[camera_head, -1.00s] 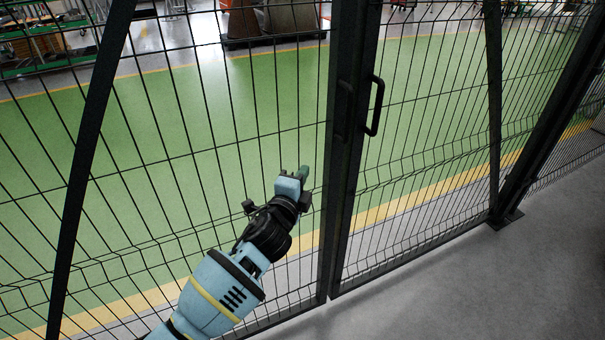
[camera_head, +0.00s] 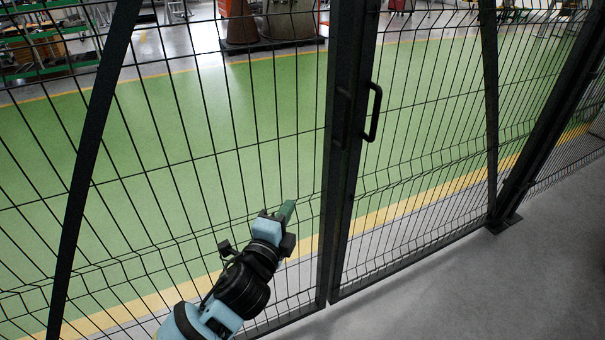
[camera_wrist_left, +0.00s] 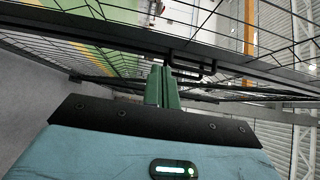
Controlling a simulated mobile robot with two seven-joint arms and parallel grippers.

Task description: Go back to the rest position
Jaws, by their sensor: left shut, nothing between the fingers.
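My left gripper (camera_head: 287,209) is in the lower middle of the head view, in front of the mesh fence. Its green fingers are shut and hold nothing. They also show in the left wrist view (camera_wrist_left: 162,88), pressed together and pointing toward the fence. The black door handle (camera_head: 373,112) is up and to the right of the gripper, on the dark gate post (camera_head: 343,170). The gripper is apart from the handle. The handle also shows in the left wrist view (camera_wrist_left: 193,66), just beyond the fingertips in the picture. My right gripper is in neither view.
The dark wire mesh fence (camera_head: 218,130) with slanted posts crosses the whole head view. Behind it lies a green floor (camera_head: 150,140) with a yellow edge line. Bare grey floor (camera_head: 480,290) is free at the lower right on my side.

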